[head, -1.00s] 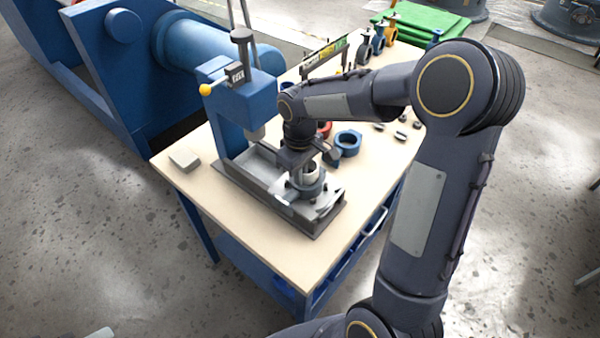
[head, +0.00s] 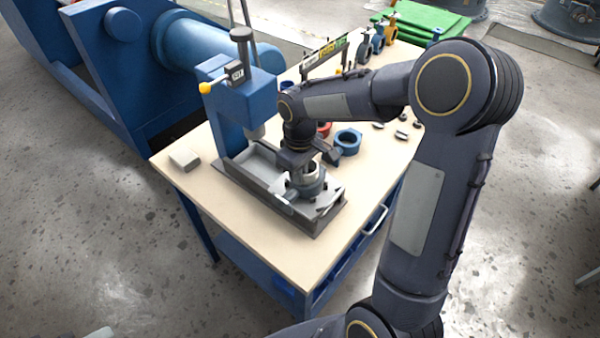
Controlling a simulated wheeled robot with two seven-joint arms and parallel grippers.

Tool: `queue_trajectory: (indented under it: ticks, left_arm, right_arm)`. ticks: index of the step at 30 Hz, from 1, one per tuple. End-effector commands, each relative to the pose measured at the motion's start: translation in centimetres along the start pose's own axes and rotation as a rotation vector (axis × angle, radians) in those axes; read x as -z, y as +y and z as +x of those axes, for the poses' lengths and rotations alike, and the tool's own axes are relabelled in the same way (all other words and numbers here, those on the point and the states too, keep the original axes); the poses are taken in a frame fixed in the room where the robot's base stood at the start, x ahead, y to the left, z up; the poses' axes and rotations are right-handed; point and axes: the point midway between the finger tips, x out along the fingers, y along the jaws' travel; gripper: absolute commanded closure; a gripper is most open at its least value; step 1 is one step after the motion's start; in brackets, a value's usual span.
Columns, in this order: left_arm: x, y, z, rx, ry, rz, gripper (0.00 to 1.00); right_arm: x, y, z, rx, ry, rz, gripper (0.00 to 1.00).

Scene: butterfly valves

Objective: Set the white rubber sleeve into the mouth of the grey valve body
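The grey valve body (head: 306,188) sits on the right part of the press's metal bed in the head view. A small piece of the white rubber sleeve (head: 311,169) shows at the top of the valve body, just under my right gripper. How deep the sleeve sits in the mouth is hard to tell. My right gripper (head: 311,160) points down from above, directly over the sleeve and valve body. Its fingers are small and partly hidden by the wrist, so whether they grip the sleeve is unclear. My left gripper is not in view.
A blue press (head: 240,100) with a yellow-knobbed lever stands left of the valve body. A blue ring-shaped body (head: 348,141), a red part (head: 324,128) and small dark parts lie behind on the wooden bench (head: 240,222). A pale block (head: 184,159) lies at the left. The bench front is clear.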

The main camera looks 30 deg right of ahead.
Motion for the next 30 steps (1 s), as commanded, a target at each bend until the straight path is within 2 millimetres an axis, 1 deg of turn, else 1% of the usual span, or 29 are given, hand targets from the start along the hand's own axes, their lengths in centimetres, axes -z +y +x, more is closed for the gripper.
queue_trajectory:
  ticks: [24, 30]
  left_arm:
    - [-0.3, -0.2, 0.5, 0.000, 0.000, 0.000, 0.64]
    - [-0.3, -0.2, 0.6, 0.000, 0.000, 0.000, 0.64]
  right_arm:
    - [-0.2, -0.1, 1.2, 0.005, -0.011, 0.000, 1.00]
    - [-0.3, -0.1, 1.3, 0.006, -0.012, 0.001, 0.72]
